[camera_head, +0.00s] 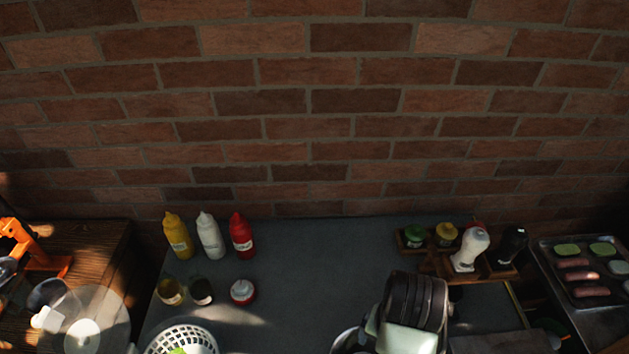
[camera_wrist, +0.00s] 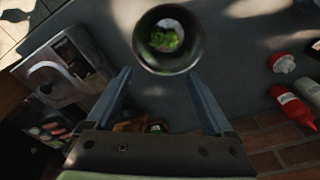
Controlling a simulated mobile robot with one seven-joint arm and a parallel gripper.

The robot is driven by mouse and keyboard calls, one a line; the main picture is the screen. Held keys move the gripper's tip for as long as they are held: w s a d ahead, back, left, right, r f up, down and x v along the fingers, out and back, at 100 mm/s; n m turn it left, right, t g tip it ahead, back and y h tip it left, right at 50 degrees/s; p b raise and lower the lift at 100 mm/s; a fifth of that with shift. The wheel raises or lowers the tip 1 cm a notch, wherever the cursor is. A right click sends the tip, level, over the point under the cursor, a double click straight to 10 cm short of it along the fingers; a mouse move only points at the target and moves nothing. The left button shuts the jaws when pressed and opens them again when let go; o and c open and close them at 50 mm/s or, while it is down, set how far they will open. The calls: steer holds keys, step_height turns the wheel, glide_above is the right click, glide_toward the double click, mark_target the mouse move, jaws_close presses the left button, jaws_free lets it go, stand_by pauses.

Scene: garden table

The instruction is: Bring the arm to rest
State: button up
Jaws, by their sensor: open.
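My gripper (camera_wrist: 158,75) shows in the wrist view with its two fingers spread apart and nothing between them. It hangs over the dark grey table top (camera_head: 300,275). A round bowl (camera_wrist: 141,42) with green pieces inside lies just beyond the fingertips in the wrist view; I cannot tell whether the fingers touch it. In the head view my arm's dark ribbed wrist and a pale block show at the bottom, right of centre. The fingers cannot be made out there.
Yellow (camera_head: 178,236), white (camera_head: 210,236) and red (camera_head: 241,235) bottles stand at the table's back left, with small jars in front. A white basket (camera_head: 183,340) is at front left. A wooden caddy (camera_head: 431,266) and a food tray (camera_head: 588,308) are right. A brick wall (camera_head: 310,110) is behind.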

step_height(320, 180, up, 3)
steer(key=shift+s+f+p, duration=0.15)
steer(key=shift+f+p, duration=0.05)
steer(key=shift+p, duration=0.7)
steer(key=w+a+r+n+t+h+b, duration=0.1)
steer(key=w+a+r+t+b, duration=0.15)
steer(key=w+r+t, duration=0.5)
steer(key=w+a+r+n+t+h+b, duration=0.1)
steer(key=w+r+n+t+b, duration=0.15)
steer(key=w+r+t, duration=0.75)
steer(key=s+a+r+n+t+y+b, duration=0.1)
steer(key=s+a+r+b, duration=0.15)
steer(key=r, duration=0.75)
steer(key=s+a+r+t+b, duration=0.1)
steer(key=s+a+r+t, duration=0.15)
steer(key=r, duration=0.85)
steer(key=s+a+r+n+t+y+b, duration=0.1)
steer(key=s+a+r+t, duration=0.2)
steer(key=s+r, duration=0.7)
steer(key=shift+s+a+r+t+y, duration=0.2)
steer(key=shift+s+r+t+y, duration=0.15)
steer(key=shift+t, duration=0.75)
